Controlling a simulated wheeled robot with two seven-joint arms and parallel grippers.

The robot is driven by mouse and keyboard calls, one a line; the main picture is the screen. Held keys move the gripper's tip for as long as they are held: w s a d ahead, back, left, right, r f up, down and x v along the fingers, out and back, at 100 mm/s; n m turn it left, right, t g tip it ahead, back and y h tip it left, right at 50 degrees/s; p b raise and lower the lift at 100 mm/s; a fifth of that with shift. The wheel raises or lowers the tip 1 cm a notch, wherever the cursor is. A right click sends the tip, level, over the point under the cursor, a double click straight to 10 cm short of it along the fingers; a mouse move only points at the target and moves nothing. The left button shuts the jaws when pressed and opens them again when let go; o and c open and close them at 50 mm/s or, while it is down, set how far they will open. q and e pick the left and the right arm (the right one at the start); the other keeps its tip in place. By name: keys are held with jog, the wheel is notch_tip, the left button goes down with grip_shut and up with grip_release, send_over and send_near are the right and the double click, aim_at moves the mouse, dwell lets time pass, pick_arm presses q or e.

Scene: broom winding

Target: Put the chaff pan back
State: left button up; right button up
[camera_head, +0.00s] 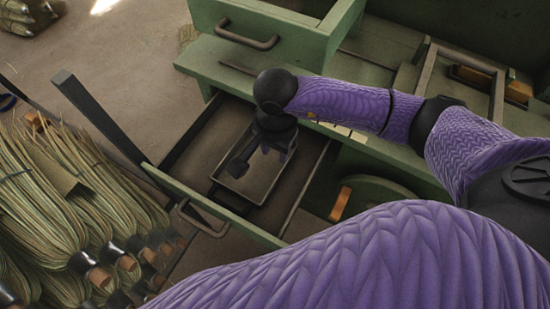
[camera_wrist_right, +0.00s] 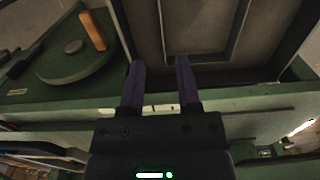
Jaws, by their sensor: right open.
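The chaff pan, a shallow grey rectangular tray (camera_head: 264,183), lies flat inside the open green drawer (camera_head: 295,200). In the right wrist view, the pan (camera_wrist_right: 205,32) is beyond the fingertips, framed by the drawer walls. My right gripper (camera_head: 240,168) reaches down over the pan in the head view and partly covers it. In the right wrist view, the two fingers of my right gripper (camera_wrist_right: 159,68) stand apart with nothing between them. I cannot tell whether they touch the pan. My left gripper is not in view.
The green bench (camera_head: 225,62) has another drawer with a handle (camera_head: 247,38) above the open one. Straw bundles (camera_head: 60,190) crowd the left. A dark bar (camera_head: 98,115) rises at the open drawer's left. A green wheel with an orange handle (camera_head: 340,204) is at the right.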

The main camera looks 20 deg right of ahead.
notch_tip(320, 180, up, 5)
jog(key=shift+r+p, duration=0.1)
jog(key=shift+p, duration=0.2)
dwell(0.4)
dwell(0.7)
